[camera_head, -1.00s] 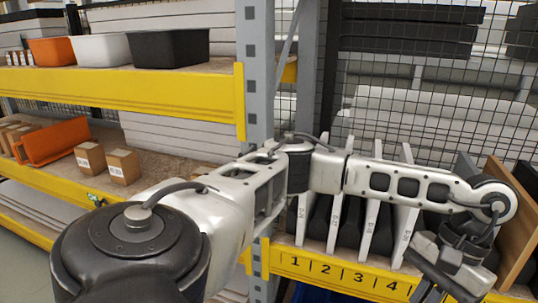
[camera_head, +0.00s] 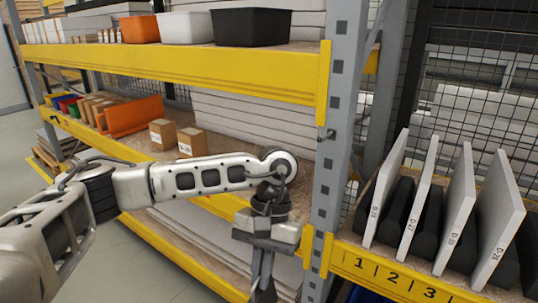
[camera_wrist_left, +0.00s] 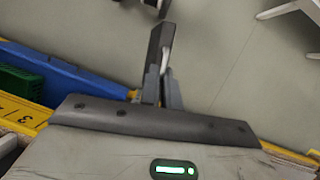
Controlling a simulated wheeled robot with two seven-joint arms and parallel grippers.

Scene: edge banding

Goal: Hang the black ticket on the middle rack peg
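My left arm reaches in from the left in the head view, and its gripper (camera_head: 262,276) points down in front of the yellow shelf edge, left of the grey upright. Its fingers are close together. In the left wrist view, a dark flat strip, apparently the black ticket (camera_wrist_left: 160,43), stands out past the fingertips (camera_wrist_left: 164,82). A small peg (camera_head: 326,134) sticks out from the grey upright (camera_head: 335,165), above and right of the gripper and apart from it. I cannot tell whether it is the middle one. My right gripper is not in view.
Numbered slots with upright white boards (camera_head: 455,200) stand right of the upright. Orange, white and black bins (camera_head: 250,27) sit on the upper shelf. Small cardboard boxes (camera_head: 190,142) and an orange holder (camera_head: 134,116) stand on the middle shelf. Open floor lies at left.

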